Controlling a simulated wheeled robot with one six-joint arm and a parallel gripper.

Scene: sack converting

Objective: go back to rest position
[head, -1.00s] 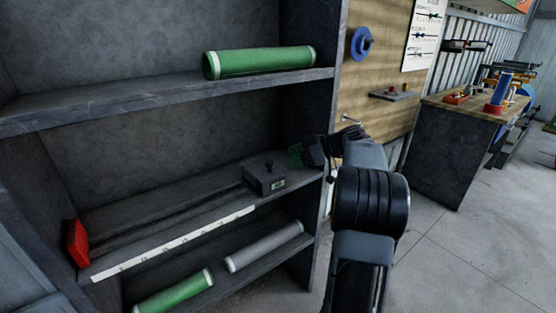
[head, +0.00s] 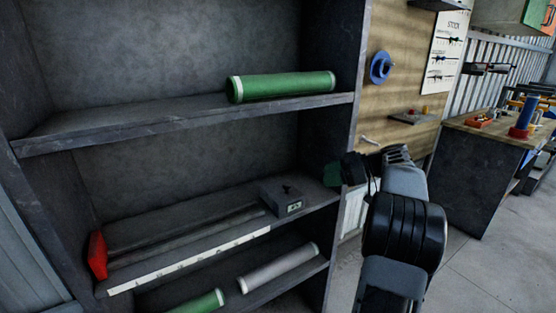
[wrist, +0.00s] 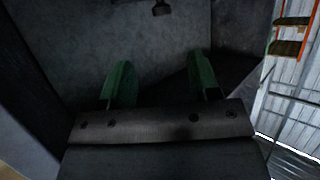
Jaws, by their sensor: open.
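My gripper (wrist: 160,85) shows in the wrist view with its two green fingers spread apart and nothing between them. In the head view its green fingertip (head: 332,174) is at the right end of the middle shelf, beside the shelf's upright, mostly hidden behind my arm. A grey box with a small display (head: 285,200) sits on the middle shelf to the left of my gripper, apart from it.
The dark shelf unit (head: 190,124) holds a green roll (head: 282,86) above, a red-headed long tool (head: 97,255) on the middle shelf, and a grey roll (head: 279,267) and green roll (head: 203,302) below. A workbench (head: 470,170) stands right; open floor lies before it.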

